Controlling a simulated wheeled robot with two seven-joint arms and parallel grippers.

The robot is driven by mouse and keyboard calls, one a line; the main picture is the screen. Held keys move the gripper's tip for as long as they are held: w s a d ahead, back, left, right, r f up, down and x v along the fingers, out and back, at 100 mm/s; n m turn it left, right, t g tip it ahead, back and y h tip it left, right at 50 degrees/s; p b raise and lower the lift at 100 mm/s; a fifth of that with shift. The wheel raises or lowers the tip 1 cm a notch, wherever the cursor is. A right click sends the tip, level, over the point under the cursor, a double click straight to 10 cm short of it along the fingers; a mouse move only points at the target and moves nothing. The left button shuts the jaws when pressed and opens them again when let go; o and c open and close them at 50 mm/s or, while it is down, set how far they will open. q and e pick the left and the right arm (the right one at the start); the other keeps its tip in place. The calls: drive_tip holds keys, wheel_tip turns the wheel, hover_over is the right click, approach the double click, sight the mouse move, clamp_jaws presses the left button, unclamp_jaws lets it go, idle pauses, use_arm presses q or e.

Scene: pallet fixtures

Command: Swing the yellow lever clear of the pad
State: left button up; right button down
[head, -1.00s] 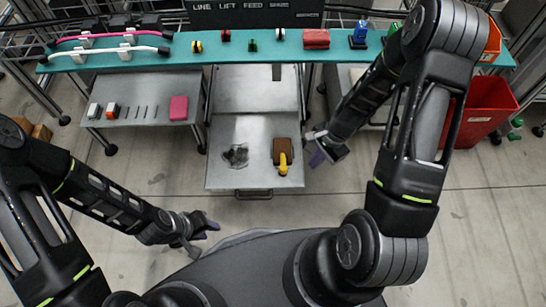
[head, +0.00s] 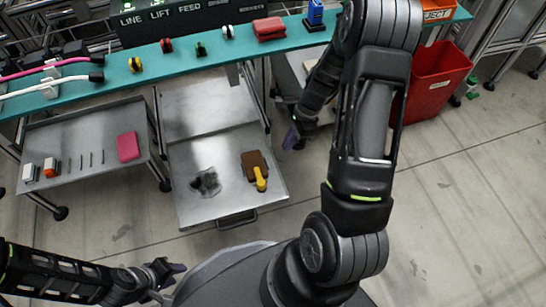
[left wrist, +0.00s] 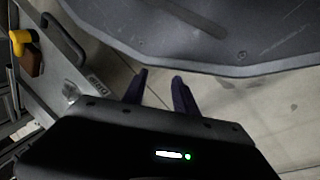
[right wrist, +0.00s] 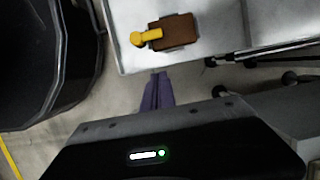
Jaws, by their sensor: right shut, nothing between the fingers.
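The yellow lever (head: 260,178) lies over the near part of the brown pad (head: 252,160) on the metal tray. In the right wrist view the yellow lever (right wrist: 147,37) extends off the left side of the brown pad (right wrist: 180,32). It also shows in the left wrist view (left wrist: 20,40). My right gripper (head: 291,139) is shut and empty, to the right of the tray and apart from the lever; its fingers (right wrist: 157,92) are together. My left gripper (head: 172,281) is low, well below the tray, with its fingers (left wrist: 157,82) apart and nothing between them.
A side table (head: 80,125) at left holds a pink block (head: 128,146). A teal shelf (head: 185,58) runs behind. A red bin (head: 437,80) stands right.

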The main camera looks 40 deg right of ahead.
sight(259, 178)
drive_tip(key=b+x, duration=0.5)
drive_tip(key=x, duration=0.5)
drive_tip(key=shift+w+a+f+b, duration=0.1)
drive_tip(key=shift+w+a+b, duration=0.1)
drive_tip(key=shift+a, duration=0.35)
drive_tip(key=shift+w+a+f+b, duration=0.15)
drive_tip(key=shift+w+a+b, duration=0.05)
drive_tip(key=shift+a, duration=0.35)
drive_tip(key=shift+w+a, duration=0.25)
drive_tip(key=shift+a, duration=0.5)
